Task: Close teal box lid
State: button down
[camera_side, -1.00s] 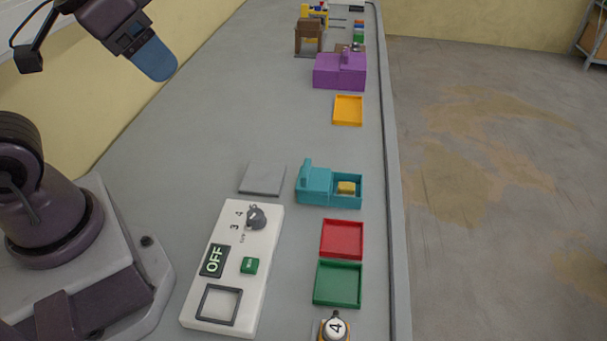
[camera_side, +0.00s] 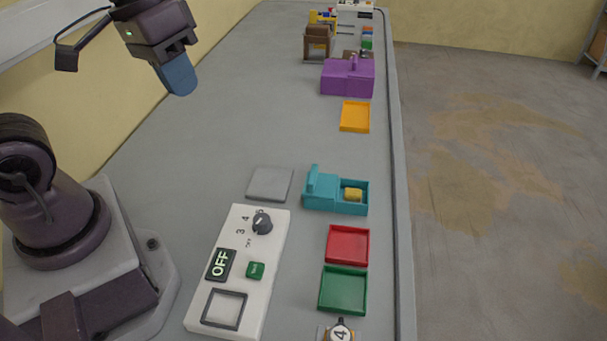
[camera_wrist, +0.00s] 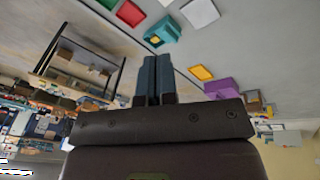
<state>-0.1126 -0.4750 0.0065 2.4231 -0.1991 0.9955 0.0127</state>
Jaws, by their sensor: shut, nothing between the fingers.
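The teal box (camera_side: 349,205) stands on the table right of centre in the side view, with its lid (camera_side: 322,186) slid to the left. The right part of the box is open, and a yellow block (camera_side: 353,194) shows inside. The box also shows at the top of the wrist view (camera_wrist: 166,31). My gripper (camera_side: 181,78), with blue fingers, is shut and empty, high above the table at the upper left, well away from the box. In the wrist view the fingers (camera_wrist: 153,75) are together.
A purple box (camera_side: 347,78) and a yellow tray (camera_side: 355,116) stand beyond the teal box. A red tray (camera_side: 347,245) and a green tray (camera_side: 343,290) are on the near side. A grey plate (camera_side: 270,184) and a white switch panel (camera_side: 238,270) lie to the left. The table between my gripper and the box is clear.

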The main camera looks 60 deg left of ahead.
jog(key=w+a+f+n+g+h, duration=0.1)
jog(key=w+a+f+n+h, duration=0.1)
jog(key=w+f+n+h, duration=0.3)
jog(key=w+a+f+n+g+h, duration=0.1)
jog(key=w+f+n+h, duration=0.2)
jog(key=f+n+h, duration=0.35)
jog(key=a+f+n+t, duration=0.2)
jog(key=f+n+t, duration=0.2)
jog(key=f, duration=0.1)
jog(key=w+a+f+n+t, duration=0.1)
jog(key=a+f+n+t, duration=0.2)
jog(key=f+n+t, duration=0.1)
jog(key=a+f+n+t, duration=0.3)
jog(key=f+n+t, duration=0.1)
jog(key=f, duration=0.3)
jog(key=shift+w+a+f+n, duration=0.15)
jog(key=shift+a+n, duration=0.05)
jog(key=shift+n, duration=0.45)
send_near(321, 181)
jog(key=w+d, duration=0.1)
jog(key=w+d+r, duration=0.1)
jog(key=d, duration=0.1)
jog(key=w+d+r, duration=0.1)
jog(key=shift+d+r, duration=0.2)
jog(key=shift+d, duration=0.05)
